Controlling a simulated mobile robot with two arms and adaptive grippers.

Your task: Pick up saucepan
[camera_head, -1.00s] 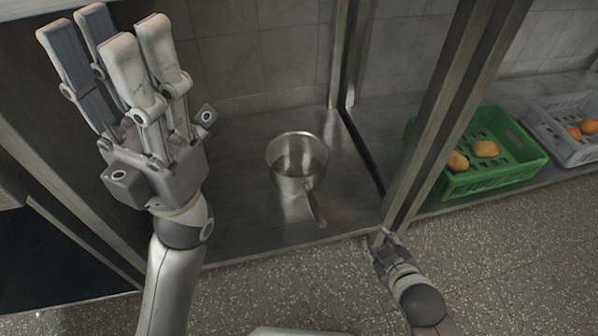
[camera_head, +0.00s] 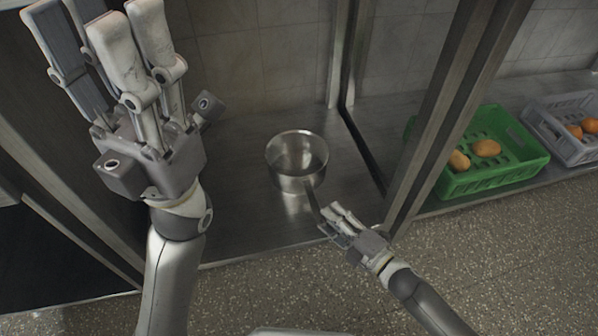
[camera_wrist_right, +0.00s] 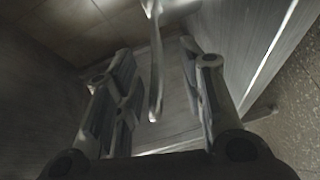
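A steel saucepan (camera_head: 296,183) stands upright on the metal shelf (camera_head: 245,225). Its handle (camera_head: 312,205) points toward the front edge of the shelf. My right gripper (camera_head: 334,220) is at the handle's free end, with its fingers pointing at the pan. In the right wrist view the handle (camera_wrist_right: 156,75) runs between the spread fingers, with gaps on both sides. The right gripper is open. My left gripper (camera_head: 100,35) is raised at the upper left, nearer the camera, with its fingers extended, open and empty.
A metal post (camera_head: 440,120) rises just right of the saucepan's bay. Beyond it a green crate (camera_head: 500,178) and a grey crate (camera_head: 570,145) hold round orange-brown items. A tiled wall closes the back. The shelf around the saucepan is clear.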

